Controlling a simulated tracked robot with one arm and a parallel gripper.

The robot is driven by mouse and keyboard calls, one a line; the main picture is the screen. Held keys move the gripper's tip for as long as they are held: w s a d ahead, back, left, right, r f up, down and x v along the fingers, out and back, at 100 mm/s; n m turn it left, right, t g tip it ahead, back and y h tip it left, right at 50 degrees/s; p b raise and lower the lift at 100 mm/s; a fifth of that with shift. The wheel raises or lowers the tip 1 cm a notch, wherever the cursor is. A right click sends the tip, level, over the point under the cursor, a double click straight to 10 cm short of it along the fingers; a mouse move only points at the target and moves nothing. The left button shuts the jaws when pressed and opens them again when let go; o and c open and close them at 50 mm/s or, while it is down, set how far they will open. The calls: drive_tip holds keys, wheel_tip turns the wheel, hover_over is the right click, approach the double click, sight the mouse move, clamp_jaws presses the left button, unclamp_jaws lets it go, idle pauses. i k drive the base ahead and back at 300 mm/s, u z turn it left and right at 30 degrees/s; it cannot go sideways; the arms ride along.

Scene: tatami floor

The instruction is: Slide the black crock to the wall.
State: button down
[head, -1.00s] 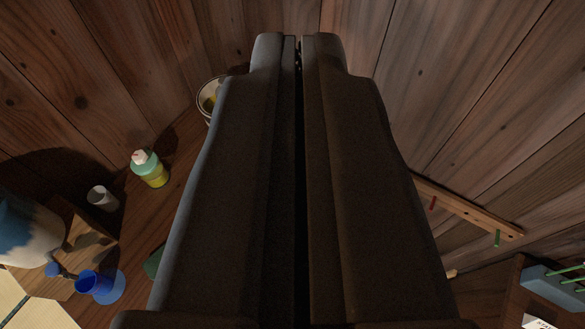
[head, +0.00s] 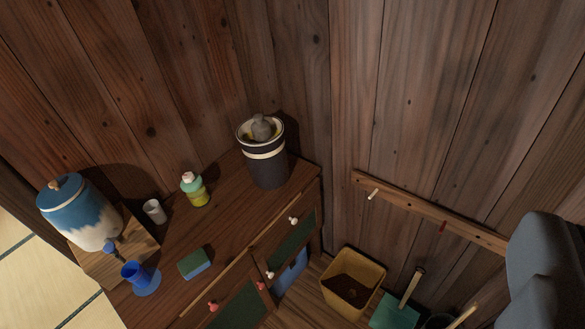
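The black crock (head: 268,170) stands upright on the right end of the wooden cabinet top (head: 222,215). It is dark with a cream band and a pale rim, and a grey knob shape shows at its open-looking top. The plank wall (head: 190,80) rises close behind it; I cannot tell whether they touch. My gripper (head: 545,270) shows only in part at the lower right edge, well apart from the crock. Its fingertips are not clearly shown, so its opening is unclear.
A green-yellow bottle (head: 196,190), white cup (head: 154,211), sponge (head: 194,263), blue cup (head: 134,272) and blue-white jar (head: 80,214) stand left of the crock. A peg rail (head: 425,208) is on the right wall. A yellow bin (head: 352,283) stands below.

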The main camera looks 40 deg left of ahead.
sight(267, 162)
drive_tip(key=z, duration=0.15)
drive_tip(key=i, duration=1.5)
drive_tip(key=u, duration=0.55)
